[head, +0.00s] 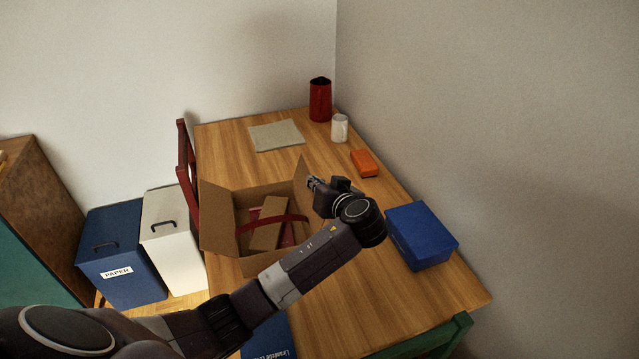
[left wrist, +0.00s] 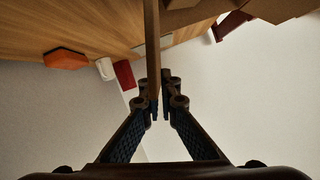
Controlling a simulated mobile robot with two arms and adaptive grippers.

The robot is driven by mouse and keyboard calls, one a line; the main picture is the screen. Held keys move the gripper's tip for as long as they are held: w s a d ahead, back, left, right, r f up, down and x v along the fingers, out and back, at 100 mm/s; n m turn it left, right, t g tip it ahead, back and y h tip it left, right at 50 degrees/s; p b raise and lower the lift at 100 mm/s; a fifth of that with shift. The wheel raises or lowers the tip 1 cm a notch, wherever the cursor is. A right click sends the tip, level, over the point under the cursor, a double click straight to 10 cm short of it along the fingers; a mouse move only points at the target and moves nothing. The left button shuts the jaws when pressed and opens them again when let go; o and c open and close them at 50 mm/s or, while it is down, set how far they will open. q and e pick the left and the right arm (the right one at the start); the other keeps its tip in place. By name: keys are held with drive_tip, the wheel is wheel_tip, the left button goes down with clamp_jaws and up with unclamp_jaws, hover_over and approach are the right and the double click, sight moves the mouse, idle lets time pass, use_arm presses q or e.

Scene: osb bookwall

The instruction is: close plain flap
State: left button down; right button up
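An open cardboard box (head: 235,251) stands on the wooden table. Its right flap (head: 301,175) stands up, plain brown, and its left flap (head: 219,214) leans outward. My left gripper (head: 314,185) is at the upper edge of the right flap, reaching in from the right side. In the left wrist view the flap (left wrist: 152,35) shows edge-on and runs down between the two close-set fingers (left wrist: 160,95), which look shut on it. My forearm hides part of the box's near right side. My right gripper is in neither view.
A blue box (head: 421,236) stands right of my wrist. An orange block (head: 365,163), white cup (head: 340,128), red vase (head: 320,100) and grey mat (head: 276,135) are farther back. A red chair (head: 187,165) stands left; a green chair (head: 440,337) is near right.

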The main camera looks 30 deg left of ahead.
use_arm(q)
drive_tip(key=shift+s+a+r, duration=0.1)
drive_tip(key=shift+a, duration=0.05)
idle(0.4)
drive_tip(key=c, duration=2.2)
unclamp_jaws()
drive_tip(key=v, duration=1.2)
drive_tip(key=shift+s+a, duration=0.1)
